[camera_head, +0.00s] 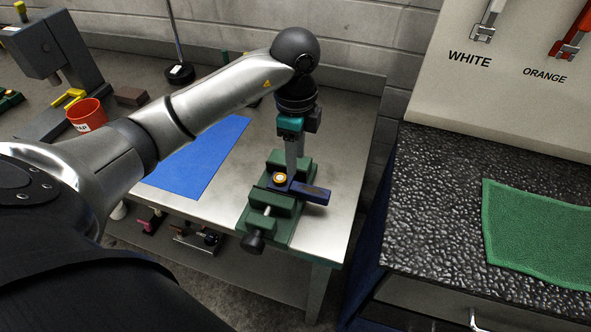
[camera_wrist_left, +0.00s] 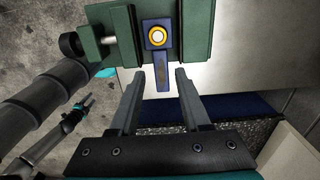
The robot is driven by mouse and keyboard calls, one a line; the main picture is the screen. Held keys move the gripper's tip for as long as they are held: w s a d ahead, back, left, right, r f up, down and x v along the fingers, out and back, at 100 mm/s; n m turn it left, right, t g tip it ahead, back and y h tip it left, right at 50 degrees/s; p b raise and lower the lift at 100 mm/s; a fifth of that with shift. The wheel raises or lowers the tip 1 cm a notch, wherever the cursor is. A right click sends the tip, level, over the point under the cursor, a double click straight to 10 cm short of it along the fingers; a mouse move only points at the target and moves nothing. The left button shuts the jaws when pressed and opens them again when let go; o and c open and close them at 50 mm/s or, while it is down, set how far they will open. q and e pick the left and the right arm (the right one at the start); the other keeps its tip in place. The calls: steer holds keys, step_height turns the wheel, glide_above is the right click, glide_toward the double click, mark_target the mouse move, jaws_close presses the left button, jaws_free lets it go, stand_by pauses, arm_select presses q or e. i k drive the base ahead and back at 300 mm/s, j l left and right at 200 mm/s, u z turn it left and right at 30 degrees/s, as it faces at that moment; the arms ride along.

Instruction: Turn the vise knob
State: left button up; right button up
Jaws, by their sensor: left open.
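The green vise (camera_head: 284,229) stands at the front right corner of the metal bench. Its black knob (camera_head: 254,242) is on the near end, and it shows at the upper left of the left wrist view (camera_wrist_left: 71,45). A blue part (camera_head: 312,193) with a yellow-ringed round top sits between the vise jaws. My left gripper (camera_head: 292,172) points down over the vise. In the left wrist view its open fingers (camera_wrist_left: 158,74) are on either side of the blue part's free end, with nothing held. What looks like my right gripper (camera_wrist_left: 87,102) is small in the left wrist view, away from the vise.
A blue mat (camera_head: 203,160) lies on the bench left of the vise. A red cup (camera_head: 86,114) and a grey press (camera_head: 57,47) stand farther left. A dark speckled counter (camera_head: 437,205) with a green cloth (camera_head: 540,236) is at the right, beyond a gap.

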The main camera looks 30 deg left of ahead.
mark_target(252, 244)
steer(key=u, duration=1.25)
